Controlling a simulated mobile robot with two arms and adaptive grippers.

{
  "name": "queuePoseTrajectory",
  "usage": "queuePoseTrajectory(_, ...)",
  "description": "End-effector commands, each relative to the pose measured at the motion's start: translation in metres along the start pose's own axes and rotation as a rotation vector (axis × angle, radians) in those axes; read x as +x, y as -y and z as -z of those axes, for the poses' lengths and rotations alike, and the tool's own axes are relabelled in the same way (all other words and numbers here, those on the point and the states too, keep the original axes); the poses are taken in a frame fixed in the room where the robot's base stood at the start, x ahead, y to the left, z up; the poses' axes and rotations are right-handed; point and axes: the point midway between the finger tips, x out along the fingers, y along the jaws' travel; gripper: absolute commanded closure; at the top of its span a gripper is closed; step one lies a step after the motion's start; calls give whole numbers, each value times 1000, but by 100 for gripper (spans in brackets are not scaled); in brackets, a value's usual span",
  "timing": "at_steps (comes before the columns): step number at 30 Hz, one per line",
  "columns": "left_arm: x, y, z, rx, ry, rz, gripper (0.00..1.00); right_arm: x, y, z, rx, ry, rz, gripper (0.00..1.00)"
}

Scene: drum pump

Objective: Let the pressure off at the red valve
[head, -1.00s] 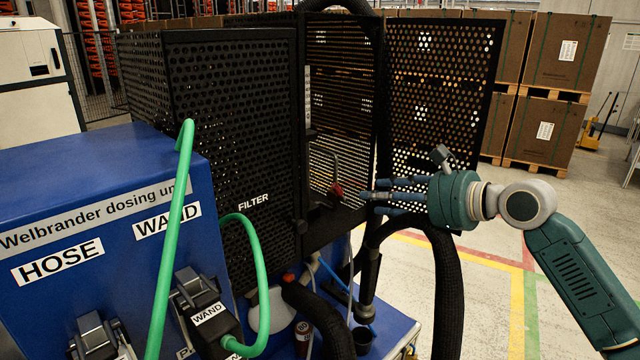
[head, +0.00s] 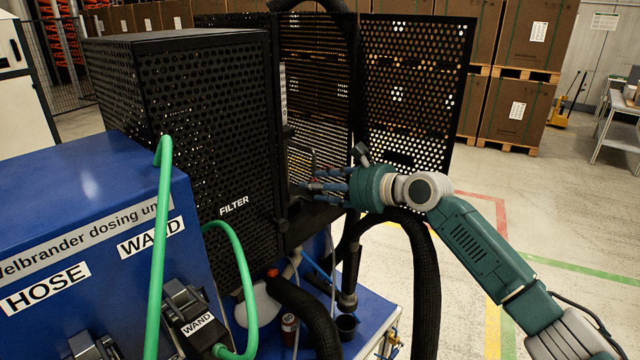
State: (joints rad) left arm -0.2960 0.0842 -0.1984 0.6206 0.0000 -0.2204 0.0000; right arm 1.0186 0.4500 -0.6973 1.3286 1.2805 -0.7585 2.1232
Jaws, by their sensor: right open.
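My right gripper (head: 315,187) reaches in from the right at the open front of the black perforated cabinet. Its blue fingers are open and point left into the opening, with nothing seen between them. The red valve inside the cabinet is mostly or wholly hidden behind the fingers, so I cannot tell whether they touch it. A thin bent metal pipe (head: 313,158) stands just above the fingers. My left gripper is not in view.
The cabinet's perforated door (head: 415,90) stands open behind my right arm. A black corrugated hose (head: 428,285) hangs below the wrist. The FILTER housing (head: 200,150) and blue dosing unit (head: 75,230) fill the left.

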Motion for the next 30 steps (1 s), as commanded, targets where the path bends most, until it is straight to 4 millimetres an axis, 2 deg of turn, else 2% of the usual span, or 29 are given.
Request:
queuePoseTrajectory(6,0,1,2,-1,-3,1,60,0,0,0,0,0,0,60)
queuePoseTrajectory(12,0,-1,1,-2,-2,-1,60,0,0,0,0,0,0,100)
queuePoseTrajectory(20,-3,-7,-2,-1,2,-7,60,0,0,-1,-13,-1,4,100)
queuePoseTrajectory(30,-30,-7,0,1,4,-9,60,1,-8,-3,-172,-34,43,100)
